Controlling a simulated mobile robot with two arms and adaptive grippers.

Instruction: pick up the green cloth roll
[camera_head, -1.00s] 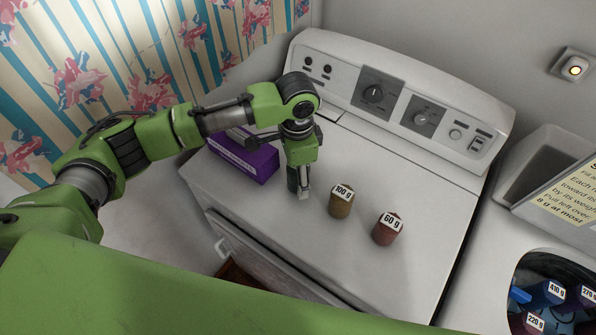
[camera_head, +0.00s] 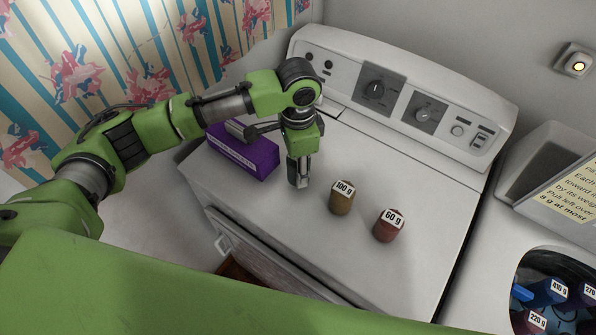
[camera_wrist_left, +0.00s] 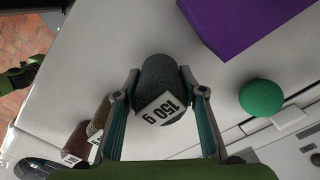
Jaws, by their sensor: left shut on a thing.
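The green cloth roll (camera_wrist_left: 160,80) looks dark grey-green in the left wrist view and carries a "150 g" label. My left gripper (camera_wrist_left: 165,97) is shut on it, one finger on each side. In the head view the left gripper (camera_head: 299,183) points down over the white machine top, left of the other rolls. The roll is mostly hidden there by the gripper, and I cannot tell whether its bottom is clear of the surface.
A tan "100 g" roll (camera_head: 342,199) and a red-brown "60 g" roll (camera_head: 388,227) stand to the right. A purple box (camera_head: 243,155) is behind left. A green ball (camera_wrist_left: 261,98) shows in the wrist view. A round opening at right holds several labelled rolls (camera_head: 548,293).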

